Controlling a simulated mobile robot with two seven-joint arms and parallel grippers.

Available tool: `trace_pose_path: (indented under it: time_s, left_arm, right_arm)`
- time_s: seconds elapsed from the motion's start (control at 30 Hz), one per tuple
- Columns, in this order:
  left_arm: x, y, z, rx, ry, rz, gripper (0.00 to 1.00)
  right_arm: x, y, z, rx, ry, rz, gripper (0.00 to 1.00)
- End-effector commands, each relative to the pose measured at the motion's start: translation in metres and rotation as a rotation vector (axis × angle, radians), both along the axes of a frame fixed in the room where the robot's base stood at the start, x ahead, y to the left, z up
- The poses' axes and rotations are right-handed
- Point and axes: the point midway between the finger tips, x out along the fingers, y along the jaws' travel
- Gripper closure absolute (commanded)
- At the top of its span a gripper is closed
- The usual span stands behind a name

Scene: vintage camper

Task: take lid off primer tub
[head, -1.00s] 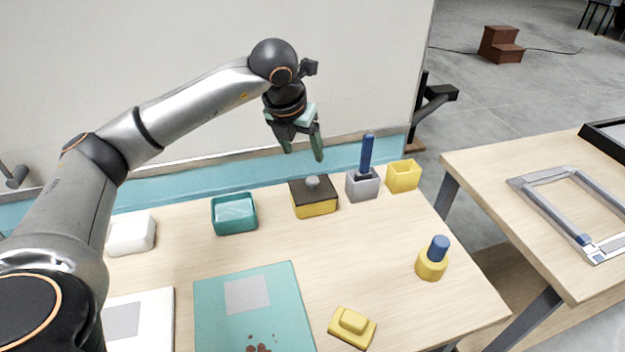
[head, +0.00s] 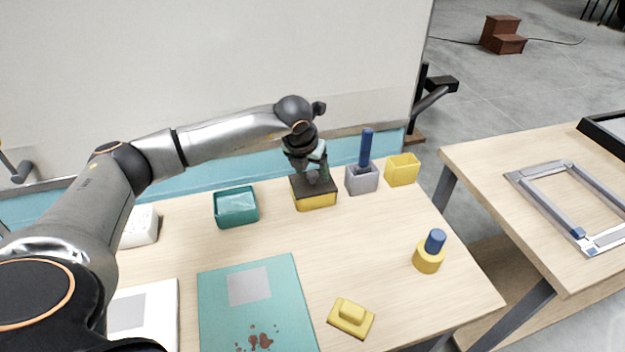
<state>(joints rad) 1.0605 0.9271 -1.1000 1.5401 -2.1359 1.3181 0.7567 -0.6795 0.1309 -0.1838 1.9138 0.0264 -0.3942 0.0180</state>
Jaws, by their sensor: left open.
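The primer tub (head: 315,202) appears to be the yellow square tub at the back of the wooden table. Its dark lid (head: 301,187) with a grey knob is on it. My left gripper (head: 314,177) is right above the lid, fingers pointing down, one on either side of the knob. The gripper is open; I cannot tell whether a finger touches the knob, which it partly hides. My right gripper is not in view.
Next to the tub stand a grey holder (head: 362,180) with a blue handle and a yellow box (head: 402,170). A teal tray (head: 236,207) is to the left. A yellow block (head: 351,318) and a yellow pot (head: 428,261) are nearer.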

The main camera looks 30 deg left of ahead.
Motion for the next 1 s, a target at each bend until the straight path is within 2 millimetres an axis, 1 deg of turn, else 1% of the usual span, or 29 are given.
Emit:
trace_pose_path:
  time_s: [0.17, 0.27, 0.8, 1.0]
  left_arm:
    - [0.0000, -0.0001, -0.0003, 0.000, 0.000, -0.001, 0.29]
    - [-0.0001, 0.0000, -0.0001, 0.000, 0.000, 0.000, 0.39]
    - [-0.0001, 0.0002, 0.0004, 0.000, 0.000, 0.000, 0.99]
    - [0.0000, 0.0003, 0.0007, 0.000, -0.001, 0.000, 1.00]
  right_arm:
    - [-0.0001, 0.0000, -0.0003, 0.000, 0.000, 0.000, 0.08]
    - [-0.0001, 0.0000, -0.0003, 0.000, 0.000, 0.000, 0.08]
    - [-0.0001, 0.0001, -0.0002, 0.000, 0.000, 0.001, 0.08]
    - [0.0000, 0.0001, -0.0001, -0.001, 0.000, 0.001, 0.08]
